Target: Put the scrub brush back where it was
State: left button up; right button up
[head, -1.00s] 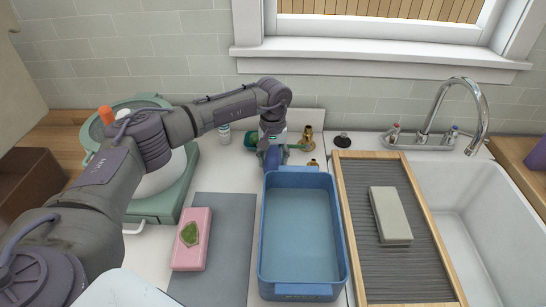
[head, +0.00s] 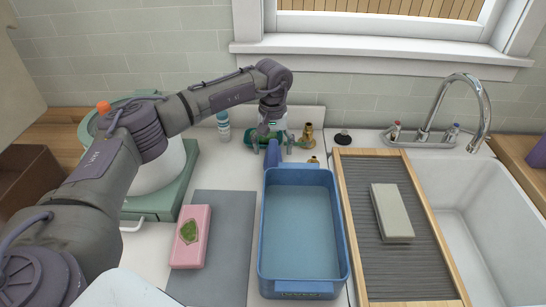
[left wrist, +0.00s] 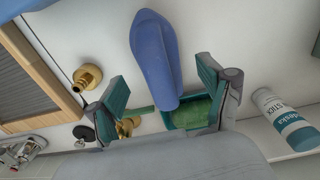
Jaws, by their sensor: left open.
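The scrub brush's blue handle (left wrist: 155,55) shows in the left wrist view, with its lower end between and near my open left fingers (left wrist: 165,95). That end lies over or against a green dish (left wrist: 192,113); I cannot tell whether it rests inside, and no bristles show. In the head view the brush (head: 273,154) is a small blue shape just behind the blue basin (head: 264,235), partly covered by my left gripper (head: 272,142). The gripper points down above it, its jaws open. My right gripper is not seen.
Brass fittings (head: 308,132) and a black stopper (head: 342,139) stand right of the brush. A small bottle (head: 223,126) stands left. A ribbed washboard (head: 365,265) with a pale block (head: 391,212) lies beside the sink. A pink block (head: 191,237) lies on a grey mat (head: 228,240).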

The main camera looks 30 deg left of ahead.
pick_arm(q)
notch_tip(320, 180, up, 9)
jog(key=shift+f+b, duration=0.15)
jog(key=shift+b, duration=0.75)
jog(key=shift+f, duration=0.1)
